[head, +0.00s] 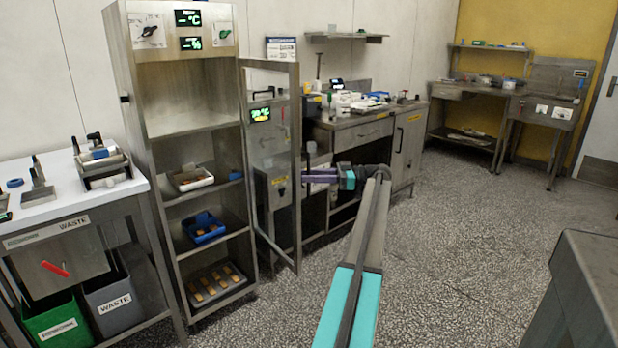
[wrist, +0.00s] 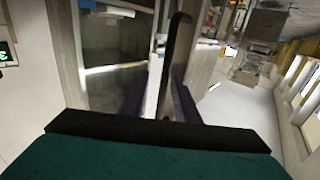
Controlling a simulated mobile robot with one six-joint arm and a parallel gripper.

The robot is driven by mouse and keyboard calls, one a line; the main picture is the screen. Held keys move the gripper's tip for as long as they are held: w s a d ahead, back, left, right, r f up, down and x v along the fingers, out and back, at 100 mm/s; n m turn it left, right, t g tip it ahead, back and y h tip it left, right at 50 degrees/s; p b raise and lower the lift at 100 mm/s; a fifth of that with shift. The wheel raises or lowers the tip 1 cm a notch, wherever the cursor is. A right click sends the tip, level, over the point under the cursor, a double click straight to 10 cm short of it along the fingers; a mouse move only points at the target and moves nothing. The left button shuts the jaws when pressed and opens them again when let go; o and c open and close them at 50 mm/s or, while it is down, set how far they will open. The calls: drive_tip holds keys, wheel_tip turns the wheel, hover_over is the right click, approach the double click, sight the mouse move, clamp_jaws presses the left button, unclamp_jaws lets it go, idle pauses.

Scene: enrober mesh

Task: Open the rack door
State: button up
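The tall steel rack (head: 187,131) stands at the left with its shelves exposed. Its glazed door (head: 295,215) is swung out at the rack's right side and stands well open. My gripper (head: 312,180) is at the door's free edge, about mid-height. In the wrist view, the purple fingers (wrist: 160,100) are apart, one on each side of a pale upright strip and a dark curved bar (wrist: 178,45), which looks like the door handle. I cannot tell whether the fingers touch it.
Rack shelves hold a white tray (head: 190,179), a blue bin (head: 204,228) and a dark tray (head: 217,284) with brown pieces. A waste table (head: 70,205) is left. A cabinet bench (head: 375,130) stands behind the door. Speckled floor on the right is free, before a grey counter (head: 585,285).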

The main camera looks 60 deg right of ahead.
drive_tip(key=shift+r, duration=0.15)
drive_tip(key=s+a+r+p, duration=0.1)
drive_tip(key=s+a+r, duration=0.1)
drive_tip(key=a, duration=0.5)
drive_tip(key=s+a+r+p, duration=0.2)
drive_tip(key=s+a, duration=0.3)
drive_tip(key=a, duration=0.2)
drive_tip(key=shift+s+r, duration=0.2)
drive_tip(key=shift+r, duration=0.15)
idle(0.8)
drive_tip(key=shift+a, duration=0.1)
drive_tip(key=shift+c, duration=0.4)
